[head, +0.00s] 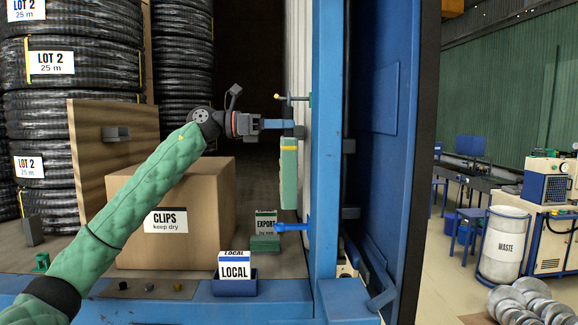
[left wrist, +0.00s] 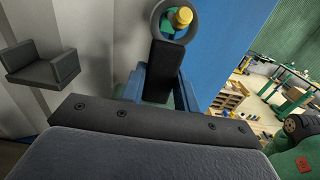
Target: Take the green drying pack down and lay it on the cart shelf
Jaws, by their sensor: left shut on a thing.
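The green drying pack (head: 289,175) hangs upright inside the container's right side, with a yellow band near its top. My left gripper (head: 291,125) is just above it, with its blue fingers shut on the pack's dark hanger strap. In the left wrist view the strap (left wrist: 165,70) stands between the fingers (left wrist: 160,88). Its ring (left wrist: 158,14) is around a green peg with a yellow tip (left wrist: 183,17). The pack's body is mostly hidden there. My right gripper is in neither view. I cannot tell which surface is the cart shelf.
A blue door post (head: 328,140) stands just right of the pack. A blue peg (head: 293,227) juts out below. A CLIPS carton (head: 190,215), hose coils (head: 75,70), a LOCAL card tray (head: 235,287) and an EXPORT card holder (head: 265,243) are nearby. A WASTE drum (head: 502,245) stands outside at right.

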